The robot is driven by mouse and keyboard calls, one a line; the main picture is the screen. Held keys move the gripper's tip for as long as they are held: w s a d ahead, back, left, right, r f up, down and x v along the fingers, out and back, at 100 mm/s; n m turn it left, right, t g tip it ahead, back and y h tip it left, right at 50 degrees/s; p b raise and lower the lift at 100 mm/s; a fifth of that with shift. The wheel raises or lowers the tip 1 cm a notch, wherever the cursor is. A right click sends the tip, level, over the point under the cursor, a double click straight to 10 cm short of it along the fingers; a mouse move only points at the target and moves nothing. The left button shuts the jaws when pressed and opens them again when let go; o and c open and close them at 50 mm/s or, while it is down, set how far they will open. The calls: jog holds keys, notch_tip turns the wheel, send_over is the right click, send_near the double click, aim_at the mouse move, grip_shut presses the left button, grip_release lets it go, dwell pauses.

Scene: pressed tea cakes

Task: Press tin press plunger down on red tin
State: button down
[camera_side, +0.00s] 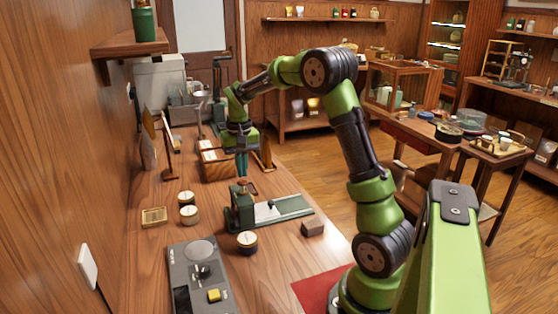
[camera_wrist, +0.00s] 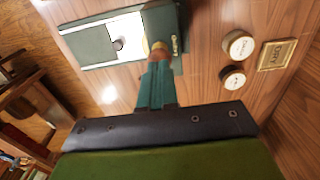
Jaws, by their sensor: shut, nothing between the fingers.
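The tin press (camera_side: 240,207) is a dark green upright stand on the wooden counter, with a long green base and a pale plate reaching right. Its plunger shows a reddish-brown knob (camera_side: 243,183) on top. My gripper (camera_side: 242,174) points down with shut, empty teal fingers just above the knob; I cannot tell whether they touch. In the wrist view the fingers reach toward the press (camera_wrist: 88,45), partly covering its brass-and-red knob (camera_wrist: 158,47). I cannot make out a red tin; the space under the plunger is hidden.
Another tin (camera_side: 247,241) and a brown block (camera_side: 312,228) are in front. Wooden holders (camera_side: 217,168) stand behind.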

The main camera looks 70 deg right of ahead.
jog(key=shift+f, duration=1.45)
jog(key=shift+r, duration=2.5)
jog(key=shift+s+a+f, duration=0.25)
jog(key=shift+s+a, duration=0.05)
jog(key=shift+a, duration=0.15)
jog(key=shift+s+a+f, duration=0.2)
jog(key=shift+s+a, duration=0.05)
jog(key=shift+a, duration=0.2)
jog(key=s+a+r+n+t+y, duration=0.1)
jog(key=s+a+r+n+t, duration=0.1)
jog(key=s+a, duration=0.5)
jog(key=s+a+r+n+t+y, duration=0.1)
jog(key=s+a+r+n+t, duration=0.2)
jog(key=a, duration=1.1)
jog(key=s+r+t, duration=0.2)
jog(key=s+r, duration=0.1)
jog(key=s, duration=0.2)
jog(key=shift+s+a, duration=0.2)
jog(key=shift+a, duration=0.15)
